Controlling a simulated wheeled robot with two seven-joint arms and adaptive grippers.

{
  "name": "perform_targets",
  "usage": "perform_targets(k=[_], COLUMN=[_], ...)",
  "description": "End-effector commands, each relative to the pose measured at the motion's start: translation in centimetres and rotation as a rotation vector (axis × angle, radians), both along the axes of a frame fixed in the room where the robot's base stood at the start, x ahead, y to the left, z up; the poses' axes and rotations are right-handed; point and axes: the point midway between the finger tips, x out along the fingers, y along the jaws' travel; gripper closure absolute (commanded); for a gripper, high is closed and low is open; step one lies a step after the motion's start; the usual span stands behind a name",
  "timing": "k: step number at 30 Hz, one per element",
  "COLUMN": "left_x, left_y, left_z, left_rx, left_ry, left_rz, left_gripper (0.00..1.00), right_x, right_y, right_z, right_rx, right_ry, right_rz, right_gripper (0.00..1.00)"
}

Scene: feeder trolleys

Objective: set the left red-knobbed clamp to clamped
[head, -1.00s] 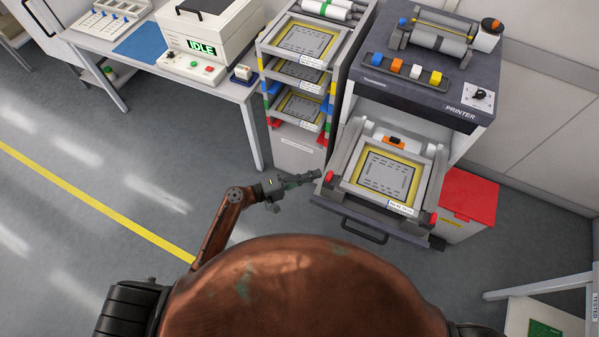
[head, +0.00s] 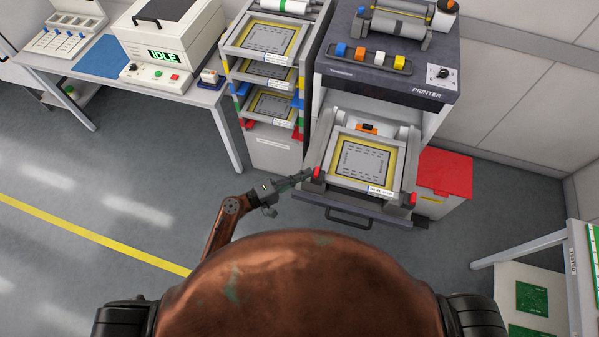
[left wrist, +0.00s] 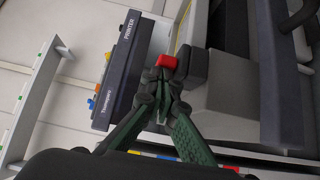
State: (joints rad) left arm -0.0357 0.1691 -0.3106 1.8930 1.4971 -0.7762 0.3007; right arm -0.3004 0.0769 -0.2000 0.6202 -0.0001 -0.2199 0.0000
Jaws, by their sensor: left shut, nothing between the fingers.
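The left red-knobbed clamp (head: 317,172) is at the left front corner of the frame holder in the pulled-out printer drawer. Its red knob (left wrist: 167,62) is also in the left wrist view, just beyond my fingertips, beside a dark block. My left gripper (head: 309,175) reaches in from the left, beside this knob. Its fingers (left wrist: 163,82) are shut and empty, with the tips close to the knob; I cannot tell whether they touch it. The right red-knobbed clamp (head: 410,199) is at the opposite front corner. My right gripper is not in view.
The drawer's dark handle (head: 348,217) juts out in front. The frame rack (head: 274,145) stands close on the left and a red-lidded bin (head: 445,172) on the right. The printer (head: 390,75) stands above the drawer. Open floor lies left of my arm.

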Motion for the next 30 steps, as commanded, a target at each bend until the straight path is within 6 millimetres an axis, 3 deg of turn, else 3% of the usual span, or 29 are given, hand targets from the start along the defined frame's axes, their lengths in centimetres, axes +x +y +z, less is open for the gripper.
perform_targets(k=[5,10,15,24,30], left_x=[-0.2,0.2,0.9,-2.3,-3.3], left_y=[-0.3,0.9,4.1,9.8,11.9], left_z=[0.0,-0.2,-0.5,-0.3,-0.1], left_rx=[-0.003,0.0,0.001,0.001,-0.001], left_ry=[0.001,-0.001,0.0,0.003,0.002], left_rz=[-0.008,-0.01,-0.008,-0.01,-0.01], left_gripper=[1.0,1.0,1.0,1.0,1.0], right_x=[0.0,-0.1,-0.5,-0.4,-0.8], right_y=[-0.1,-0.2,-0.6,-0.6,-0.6], right_z=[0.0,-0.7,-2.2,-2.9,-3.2], right_rx=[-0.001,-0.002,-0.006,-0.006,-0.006], right_ry=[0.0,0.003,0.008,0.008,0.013], right_rz=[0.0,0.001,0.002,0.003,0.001], right_gripper=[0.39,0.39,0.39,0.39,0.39])
